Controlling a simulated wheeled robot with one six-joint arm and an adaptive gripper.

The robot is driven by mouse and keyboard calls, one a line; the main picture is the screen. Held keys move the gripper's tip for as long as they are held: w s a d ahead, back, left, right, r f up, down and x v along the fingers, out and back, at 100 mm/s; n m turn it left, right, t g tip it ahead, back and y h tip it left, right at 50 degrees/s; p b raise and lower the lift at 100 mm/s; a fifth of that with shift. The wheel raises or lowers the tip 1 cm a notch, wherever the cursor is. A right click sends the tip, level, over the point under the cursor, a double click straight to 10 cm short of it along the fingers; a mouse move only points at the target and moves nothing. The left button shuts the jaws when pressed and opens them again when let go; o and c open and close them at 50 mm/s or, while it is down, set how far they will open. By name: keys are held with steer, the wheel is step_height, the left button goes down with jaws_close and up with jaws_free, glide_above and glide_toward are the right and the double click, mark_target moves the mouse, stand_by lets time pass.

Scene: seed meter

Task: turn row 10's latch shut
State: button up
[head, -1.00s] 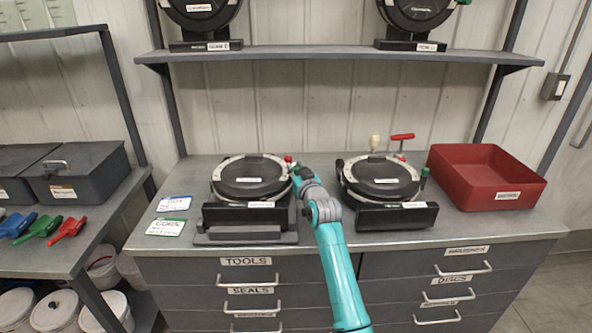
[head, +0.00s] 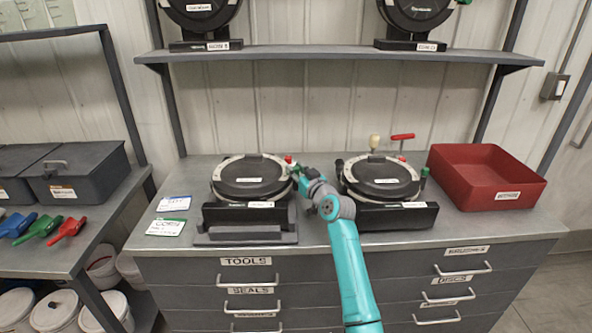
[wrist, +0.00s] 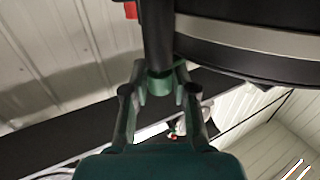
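The left seed meter (head: 250,178), a round black disc housing with a pale rim, stands on a dark base on the bench. My gripper (head: 296,170) is at its right edge, small in the head view. In the wrist view my gripper (wrist: 160,80) has its two fingers on either side of a dark latch handle (wrist: 158,40) with a green end, and they appear closed on it. The meter's dark rounded side (wrist: 250,50) is just right of the handle. The row labels are too small to read, so I cannot confirm which meter is row 10.
The right seed meter (head: 381,180) stands close to my arm, with a green knob (head: 424,172) at its right. A red bin (head: 487,175) is at the bench's right. Two cards (head: 168,227) lie left of the left meter. More meters stand on the shelf (head: 340,54) above.

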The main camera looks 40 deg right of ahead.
steer(key=shift+o, duration=1.1)
steer(key=shift+r, duration=0.1)
steer(key=s+a, duration=0.1)
steer(key=s, duration=1.1)
steer(key=shift+a, duration=0.3)
